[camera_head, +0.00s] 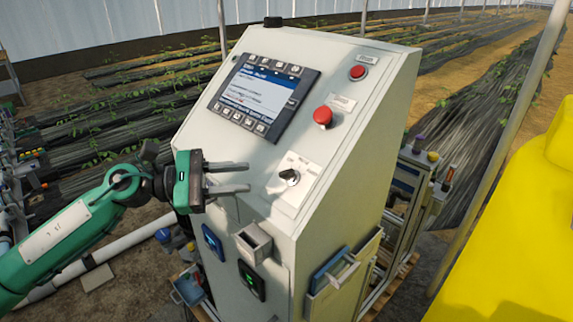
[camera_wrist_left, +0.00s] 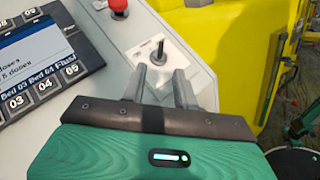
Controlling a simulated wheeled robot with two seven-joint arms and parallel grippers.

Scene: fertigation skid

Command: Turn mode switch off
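The mode switch (camera_head: 290,176) is a small dark knob with a lever on a white label plate, low on the right of the sloping panel of a grey control cabinet (camera_head: 262,170). In the left wrist view the switch (camera_wrist_left: 160,50) stands just beyond the fingertips, its lever pointing up in the picture. My left gripper (camera_head: 248,177) is to the left of the switch in the head view, its two fingers apart with nothing between them. In the left wrist view the gripper (camera_wrist_left: 160,75) also shows open and apart from the switch. My right gripper is not in view.
A touchscreen (camera_head: 264,92) sits upper left on the panel. A red mushroom button (camera_head: 323,115) and a smaller red button (camera_head: 357,72) lie above the switch. A large yellow object (camera_head: 520,230) stands at right.

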